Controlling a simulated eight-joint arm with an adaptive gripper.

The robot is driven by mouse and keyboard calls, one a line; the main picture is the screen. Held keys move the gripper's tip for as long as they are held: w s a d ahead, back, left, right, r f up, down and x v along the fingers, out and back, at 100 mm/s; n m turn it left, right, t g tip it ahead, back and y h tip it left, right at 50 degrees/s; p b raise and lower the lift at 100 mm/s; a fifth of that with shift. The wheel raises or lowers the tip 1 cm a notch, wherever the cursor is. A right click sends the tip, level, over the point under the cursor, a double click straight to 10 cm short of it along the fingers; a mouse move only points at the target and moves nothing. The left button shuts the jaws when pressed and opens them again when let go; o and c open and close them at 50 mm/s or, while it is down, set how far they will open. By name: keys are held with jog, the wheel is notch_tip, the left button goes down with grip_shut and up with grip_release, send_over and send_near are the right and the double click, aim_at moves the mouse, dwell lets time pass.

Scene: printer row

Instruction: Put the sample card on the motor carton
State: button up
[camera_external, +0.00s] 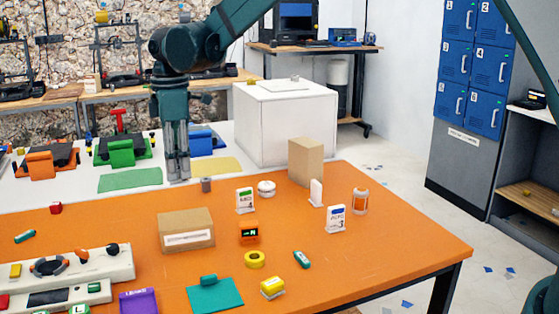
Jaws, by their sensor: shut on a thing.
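My gripper (179,176) points straight down near the far left part of the orange table, behind the brown carton. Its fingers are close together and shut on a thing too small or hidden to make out. A low brown carton with a white label (186,230) lies on the orange table, in front of my gripper. A taller plain tan carton (306,162) stands farther back to the right. I cannot read which is the motor carton. Two small white printed cards stand upright, one green-marked (245,200) and one blue-marked (336,219). I cannot tell whether either is the sample card.
A white round pot (266,188), an orange block (249,231), a yellow ring (255,259) and an orange jar (360,201) stand around the cartons. A large white box (285,124) stands behind. The table's right front is clear.

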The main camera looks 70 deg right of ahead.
aim_at(179, 182)
jog(key=shift+f, duration=3.15)
jog(key=shift+f, duration=0.1)
jog(key=shift+f, duration=1.75)
jog(key=shift+f, duration=0.2)
jog(key=o, duration=0.7)
jog(key=shift+r, duration=0.2)
notch_tip(179, 182, up, 12)
